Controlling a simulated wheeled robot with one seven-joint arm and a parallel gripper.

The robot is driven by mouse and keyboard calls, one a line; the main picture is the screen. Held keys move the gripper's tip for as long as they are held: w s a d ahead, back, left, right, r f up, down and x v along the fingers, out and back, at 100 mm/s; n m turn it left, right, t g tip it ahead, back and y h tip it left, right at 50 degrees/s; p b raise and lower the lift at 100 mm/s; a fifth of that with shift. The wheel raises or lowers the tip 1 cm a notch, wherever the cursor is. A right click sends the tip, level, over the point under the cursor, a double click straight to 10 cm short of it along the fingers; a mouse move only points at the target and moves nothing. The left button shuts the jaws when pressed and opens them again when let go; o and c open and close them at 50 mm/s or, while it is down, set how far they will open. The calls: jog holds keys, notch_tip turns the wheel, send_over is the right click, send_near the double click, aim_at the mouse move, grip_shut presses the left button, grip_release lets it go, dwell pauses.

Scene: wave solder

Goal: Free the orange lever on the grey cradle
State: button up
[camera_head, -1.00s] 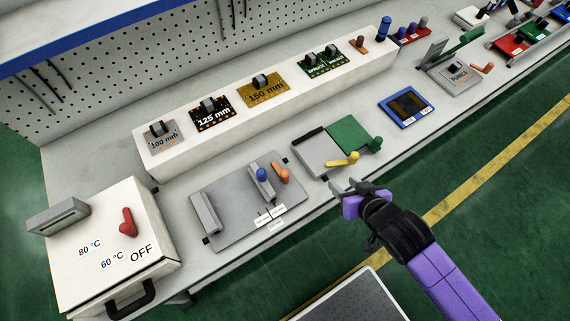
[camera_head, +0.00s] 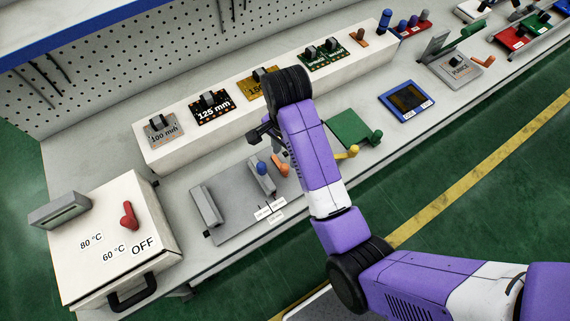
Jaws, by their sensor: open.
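The grey cradle (camera_head: 232,212) lies flat on the bench, a plate with an upright block at its left and a second block toward its right. The orange lever (camera_head: 285,170) sits at the cradle's right end, beside a blue knob (camera_head: 262,168) and partly hidden by my purple arm. My gripper (camera_head: 262,140) is open and looks empty. In the picture it is just above and left of the orange lever, over the bench behind the cradle. It looks apart from the lever.
My arm covers much of a grey-and-green fixture with a yellow lever (camera_head: 347,153). A white riser (camera_head: 165,167) carrying several boards stands behind. A white heater box (camera_head: 115,235) with a red switch stands left. A blue-framed panel (camera_head: 405,102) lies right.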

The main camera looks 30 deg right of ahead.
aim_at(285, 166)
jog(key=shift+a+f, duration=0.15)
notch_tip(285, 166, down, 5)
jog(key=b, duration=0.5)
jog(key=shift+f, duration=1.2)
grip_shut()
dwell(0.3)
